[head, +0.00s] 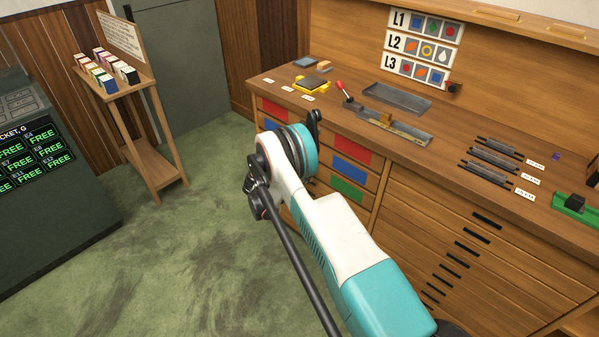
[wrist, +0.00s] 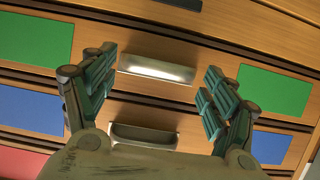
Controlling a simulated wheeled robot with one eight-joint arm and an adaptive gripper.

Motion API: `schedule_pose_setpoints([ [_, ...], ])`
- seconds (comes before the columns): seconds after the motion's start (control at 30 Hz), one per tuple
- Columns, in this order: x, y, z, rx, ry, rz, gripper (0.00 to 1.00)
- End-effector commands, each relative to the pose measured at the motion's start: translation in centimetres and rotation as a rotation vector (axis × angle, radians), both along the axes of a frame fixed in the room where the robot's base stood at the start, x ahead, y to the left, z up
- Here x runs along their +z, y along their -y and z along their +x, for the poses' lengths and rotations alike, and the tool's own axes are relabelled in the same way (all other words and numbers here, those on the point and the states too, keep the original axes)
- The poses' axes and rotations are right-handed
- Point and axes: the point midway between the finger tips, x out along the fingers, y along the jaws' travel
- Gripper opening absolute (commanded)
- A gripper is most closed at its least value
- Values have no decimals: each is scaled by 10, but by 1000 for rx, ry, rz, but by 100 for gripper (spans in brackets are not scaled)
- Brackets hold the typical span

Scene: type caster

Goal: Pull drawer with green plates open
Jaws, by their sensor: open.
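The drawer with green plates is the lowest of the plated drawers in the bench; its right green plate (head: 347,190) shows in the head view, and its left part is hidden behind my arm. In the wrist view, a green plate (wrist: 35,38) is at the left and another green plate (wrist: 275,90) at the right, with a pale metal handle (wrist: 157,68) between them. The drawer looks closed. My gripper (wrist: 155,88) is open, its fingers on either side of the handle in the picture; I see no contact. In the head view the fingers are mostly hidden.
Drawers with blue plates (head: 347,172) and red plates (head: 351,149) sit above the green one. The blue drawer's handle (wrist: 143,135) shows near my palm. The bench top (head: 330,115) holds trays and tools. The green carpet (head: 150,255) at the left is clear.

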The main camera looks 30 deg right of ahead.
Motion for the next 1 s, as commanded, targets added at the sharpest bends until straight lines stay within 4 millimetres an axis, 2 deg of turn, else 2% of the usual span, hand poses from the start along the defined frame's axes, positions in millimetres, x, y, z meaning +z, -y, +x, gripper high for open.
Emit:
schedule_pose_setpoints([
  [0.07,0,0,0,0,0,0,79],
  [0.3,0,0,0,0,0,0,27],
  [0.4,0,0,0,0,0,0,9],
  [0.63,0,-1,0,0,0,0,9],
  [0.77,0,-9,-3,1,0,1,9],
  [0.87,0,-23,-8,3,0,1,9],
  [1.0,-1,-55,-19,3,0,1,10],
])
